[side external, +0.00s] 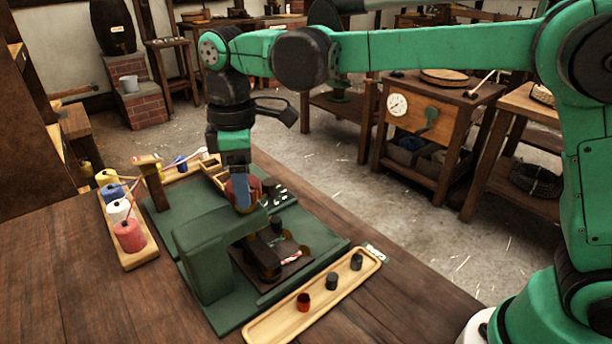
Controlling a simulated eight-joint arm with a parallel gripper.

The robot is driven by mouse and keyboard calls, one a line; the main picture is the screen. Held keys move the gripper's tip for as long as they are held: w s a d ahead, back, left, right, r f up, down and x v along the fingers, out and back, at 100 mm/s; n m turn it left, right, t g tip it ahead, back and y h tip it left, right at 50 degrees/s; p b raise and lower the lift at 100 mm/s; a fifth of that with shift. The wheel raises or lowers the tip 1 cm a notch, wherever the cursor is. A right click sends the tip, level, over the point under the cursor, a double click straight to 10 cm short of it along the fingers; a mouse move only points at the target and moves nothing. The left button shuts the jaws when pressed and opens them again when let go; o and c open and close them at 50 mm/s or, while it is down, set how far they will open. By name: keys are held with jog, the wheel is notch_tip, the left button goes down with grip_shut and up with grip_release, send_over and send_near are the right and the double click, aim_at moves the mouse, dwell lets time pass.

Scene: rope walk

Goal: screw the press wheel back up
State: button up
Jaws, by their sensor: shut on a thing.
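The green press (203,258) stands on a green base on the wooden bench. Its red-brown press wheel (230,189) sits at the top of the press, behind the press arm in this view. My gripper (242,196) points straight down and is shut on the wheel. A blue-grey finger covers part of the wheel, and the far finger is hidden. Below the press arm is a dark plate (253,270) with brass-coloured pieces and a short red-and-white strand (291,257). The screw under the wheel cannot be made out.
A wooden tray (262,329) with a red-brown and two dark small cylinders lies at the front right. A rack (138,256) of coloured spools stands at the left. The bench's left front is clear.

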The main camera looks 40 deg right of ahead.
jog(key=n, duration=1.1)
jog(key=shift+n, duration=1.9)
jog(key=o, duration=1.3)
jog(key=shift+r, duration=2.85)
